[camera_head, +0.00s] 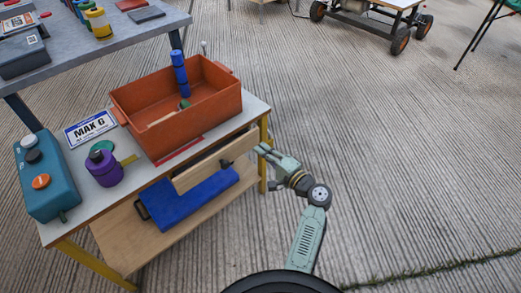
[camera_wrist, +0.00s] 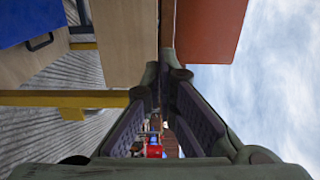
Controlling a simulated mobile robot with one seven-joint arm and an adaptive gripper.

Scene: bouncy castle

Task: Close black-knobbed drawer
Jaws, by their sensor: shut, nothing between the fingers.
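The drawer (camera_head: 205,168) has a pale wooden front and sits under the top of the white-topped table. Its front stands out from the table edge, so it looks partly open. A small dark knob (camera_head: 225,163) shows on the front. My gripper (camera_head: 262,150) is shut and empty, just right of the drawer's right end by the table corner. I cannot tell whether it touches the drawer. In the wrist view, the closed fingertips (camera_wrist: 166,68) are beside a pale wooden panel (camera_wrist: 124,42), likely the drawer front. The knob is not visible there.
An orange-red bin (camera_head: 190,125) stands on the table above the drawer. A purple canister (camera_head: 103,168) and teal control box (camera_head: 45,178) are at left. A blue case (camera_head: 190,198) lies on the lower shelf. A yellow table leg (camera_head: 263,170) is close to my gripper.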

